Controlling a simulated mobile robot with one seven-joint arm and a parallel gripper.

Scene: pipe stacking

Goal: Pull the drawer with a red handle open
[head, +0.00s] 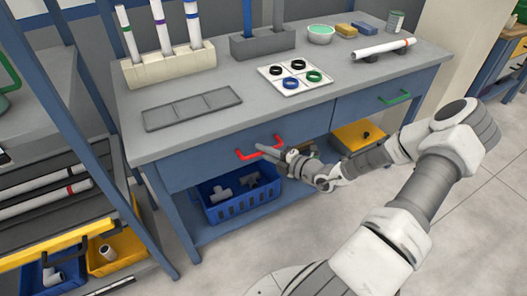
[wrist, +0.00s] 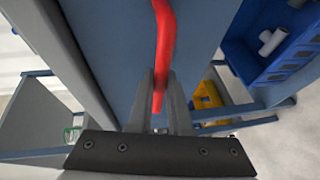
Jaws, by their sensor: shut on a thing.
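The drawer with the red handle (head: 245,155) is the left blue drawer (head: 205,165) under the grey workbench top in the head view. Its front looks flush with the bench frame. In the wrist view the red handle (wrist: 165,45) runs down from the top edge, in front of the blue drawer front (wrist: 115,45). My gripper (head: 272,148) reaches the handle's right part from the right. In the wrist view my gripper (wrist: 160,90) has its two fingers on either side of the handle's end, shut on it.
A second drawer with a green handle (head: 394,97) is to the right. Below, a blue crate (head: 240,205) with grey pipe fittings and a yellow bin (head: 358,135) stand on the lower shelf. A pipe rack (head: 60,190) stands at left. The floor in front (head: 215,265) is clear.

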